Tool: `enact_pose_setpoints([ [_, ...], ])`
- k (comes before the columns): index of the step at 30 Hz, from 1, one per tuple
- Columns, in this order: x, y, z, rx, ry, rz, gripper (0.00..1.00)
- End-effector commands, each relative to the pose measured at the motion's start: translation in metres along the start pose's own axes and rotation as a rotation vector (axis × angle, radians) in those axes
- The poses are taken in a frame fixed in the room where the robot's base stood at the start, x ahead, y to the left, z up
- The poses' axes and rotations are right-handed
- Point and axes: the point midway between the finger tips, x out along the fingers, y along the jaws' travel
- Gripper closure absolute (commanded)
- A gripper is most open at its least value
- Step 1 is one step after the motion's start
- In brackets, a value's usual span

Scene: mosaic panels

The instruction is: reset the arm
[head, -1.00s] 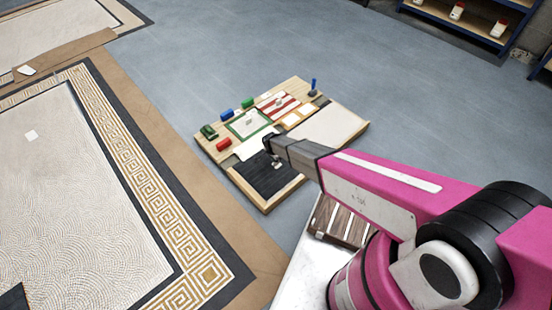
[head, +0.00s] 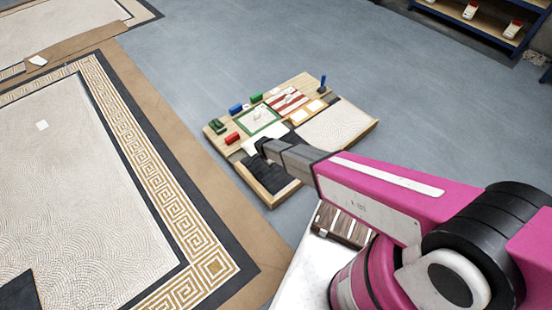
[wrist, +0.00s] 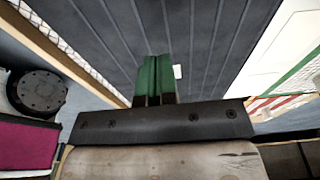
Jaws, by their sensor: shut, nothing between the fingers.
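My gripper (head: 262,148) is at the end of my pink and grey arm, over the wooden work board (head: 268,200) on the floor. In the wrist view its green fingers (wrist: 155,78) are shut together with nothing between them. Beyond them is a dark slatted panel (wrist: 90,35), which is also in the head view (head: 268,174), partly hidden by the arm. A small white piece (wrist: 178,71) shows just right of the fingertips. I cannot tell how far the fingers are above the panel.
The board carries a red block (head: 232,138), a blue block (head: 236,110), a green-framed panel (head: 262,121), a red-striped panel (head: 291,102) and a pale mosaic tray (head: 338,125). A large key-bordered mosaic (head: 90,200) lies left. Shelves (head: 480,22) stand at the back right. Grey floor (head: 250,50) behind is clear.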

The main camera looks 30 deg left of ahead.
Motion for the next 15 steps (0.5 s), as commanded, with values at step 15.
enact_pose_setpoints([
  [15, -0.005, 0.001, 0.019, 0.0, 0.0, 0.0, 1.0],
])
